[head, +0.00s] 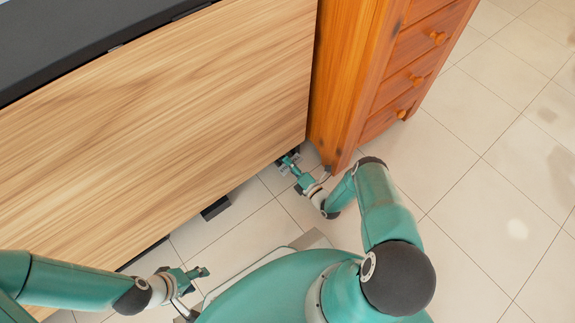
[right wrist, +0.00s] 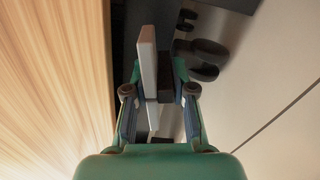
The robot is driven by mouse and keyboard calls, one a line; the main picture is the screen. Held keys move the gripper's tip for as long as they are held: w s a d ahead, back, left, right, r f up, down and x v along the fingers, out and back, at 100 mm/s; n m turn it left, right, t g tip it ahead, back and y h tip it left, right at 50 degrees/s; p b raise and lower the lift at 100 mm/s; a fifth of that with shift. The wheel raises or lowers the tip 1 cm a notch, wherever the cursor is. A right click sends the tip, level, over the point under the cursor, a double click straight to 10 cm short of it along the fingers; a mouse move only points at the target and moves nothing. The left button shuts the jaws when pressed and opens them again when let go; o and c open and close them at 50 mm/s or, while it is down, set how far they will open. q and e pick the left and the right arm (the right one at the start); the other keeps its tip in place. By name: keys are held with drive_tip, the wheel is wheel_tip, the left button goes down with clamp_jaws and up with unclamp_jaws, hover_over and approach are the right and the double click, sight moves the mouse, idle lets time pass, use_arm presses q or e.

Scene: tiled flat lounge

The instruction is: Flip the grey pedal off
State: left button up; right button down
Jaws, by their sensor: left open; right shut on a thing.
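The grey pedal (right wrist: 147,58) is a light grey flat bar in the right wrist view, standing between the fingers of my right gripper (right wrist: 160,92). The gripper is shut on it. Dark rounded parts (right wrist: 205,58), like a caster, lie just beyond and to the right. In the head view my right gripper (head: 289,164) is at the lower corner of the large wooden panel (head: 170,110), close to the floor. The pedal is too small and covered there to make out. My left gripper (head: 196,274) is open and empty, above the floor at lower left.
An orange wooden drawer cabinet (head: 345,80) stands right beside the panel's corner, close to my right arm. A dark block (head: 215,208) shows under the panel's lower edge. The tiled floor (head: 480,180) to the right is clear.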

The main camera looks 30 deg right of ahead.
drive_tip(key=m+b, duration=0.1)
drive_tip(key=m, duration=0.4)
drive_tip(key=shift+d+f, duration=0.1)
drive_tip(key=c, duration=1)
unclamp_jaws()
drive_tip(key=shift+o, duration=0.2)
drive_tip(key=shift+s, duration=0.1)
drive_tip(key=s, duration=0.8)
drive_tip(key=s+d, duration=0.1)
drive_tip(key=s, duration=0.2)
drive_tip(key=shift+s, duration=0.4)
